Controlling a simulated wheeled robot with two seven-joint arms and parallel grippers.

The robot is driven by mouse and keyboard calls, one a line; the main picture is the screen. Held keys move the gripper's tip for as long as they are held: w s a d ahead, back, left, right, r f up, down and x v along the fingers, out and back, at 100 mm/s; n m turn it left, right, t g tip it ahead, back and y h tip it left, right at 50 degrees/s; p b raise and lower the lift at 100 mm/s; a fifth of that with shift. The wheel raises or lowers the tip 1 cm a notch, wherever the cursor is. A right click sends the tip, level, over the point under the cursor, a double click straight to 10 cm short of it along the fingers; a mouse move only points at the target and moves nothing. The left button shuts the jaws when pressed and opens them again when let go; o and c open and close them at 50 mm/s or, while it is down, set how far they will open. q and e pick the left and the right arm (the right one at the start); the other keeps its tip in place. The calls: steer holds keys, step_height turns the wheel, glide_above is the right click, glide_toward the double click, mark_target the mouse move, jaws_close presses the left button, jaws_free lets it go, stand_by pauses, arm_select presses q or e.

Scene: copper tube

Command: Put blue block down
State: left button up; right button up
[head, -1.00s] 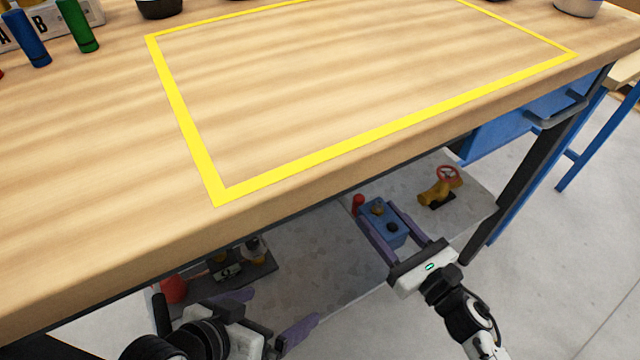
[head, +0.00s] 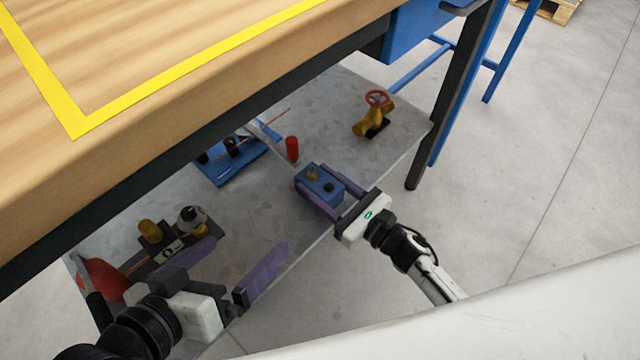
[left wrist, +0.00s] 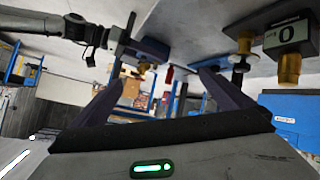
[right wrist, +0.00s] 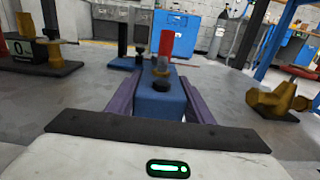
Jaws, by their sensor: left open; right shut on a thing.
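The blue block (head: 321,184) has a brass knob and a dark knob on top. My right gripper (head: 326,186) is shut on it, with one purple finger along each side. In the right wrist view the block (right wrist: 160,97) sits between the fingers, upright, at the lower shelf (head: 270,205). I cannot tell whether it touches the shelf. My left gripper (head: 232,262) is open and empty near the shelf's front left, fingers spread.
A yellow valve with a red wheel (head: 373,115) stands on the shelf at right. A red cylinder (head: 292,148) and a blue base with black parts (head: 240,160) are behind the block. A dark fixture (head: 165,245) is at left. The tabletop (head: 180,45) overhangs the shelf.

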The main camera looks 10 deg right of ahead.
steer(key=shift+r, duration=0.15)
steer(key=o, duration=1.7)
steer(key=shift+f, duration=0.2)
steer(key=shift+c, duration=0.2)
arm_select(q)
steer(key=shift+f, duration=0.1)
arm_select(e)
steer(key=shift+r, duration=0.1)
steer(key=p+v, duration=0.2)
steer(key=v, duration=0.8)
steer(key=shift+s+d, duration=0.15)
steer(key=shift+s, duration=0.1)
arm_select(q)
steer(key=shift+s+a+f+g+y, duration=0.15)
steer(key=shift+a+f+y, duration=0.15)
steer(key=shift+f, duration=0.2)
steer(key=shift+w+a+f+g+y, duration=0.15)
steer(key=shift+a+f+y, duration=0.15)
steer(key=shift+f, duration=0.15)
arm_select(e)
steer(key=shift+v, duration=0.75)
arm_select(q)
steer(key=shift+s, duration=0.1)
